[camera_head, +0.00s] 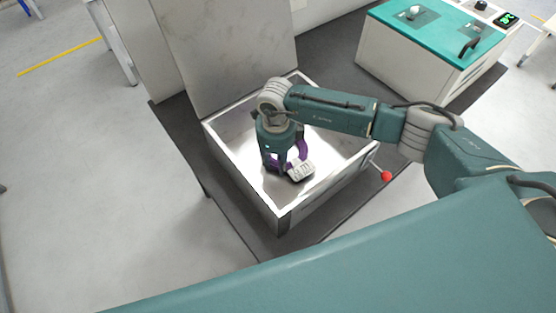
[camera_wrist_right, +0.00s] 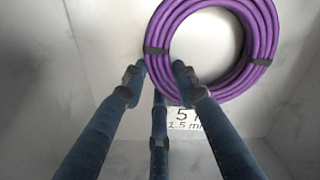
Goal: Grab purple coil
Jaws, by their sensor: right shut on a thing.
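The purple coil (camera_head: 302,150) is inside the white open box (camera_head: 243,187), mostly hidden by my right gripper in the head view. In the right wrist view the coil (camera_wrist_right: 262,60) is a thick ring of cable with dark ties, at the upper right. My right gripper (camera_head: 284,166) reaches down into the box from above. In the right wrist view its fingers (camera_wrist_right: 158,74) are at the lower left part of the ring, shut on the cable. A white label (camera_wrist_right: 185,120) with black print shows just below the ring. My left gripper is not in view.
The box walls stand close around my right gripper. A tall pale panel (camera_head: 230,50) rises behind the box. A red ball knob (camera_head: 386,176) sticks out at its right. A machine with a teal top (camera_head: 440,30) stands at the back right.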

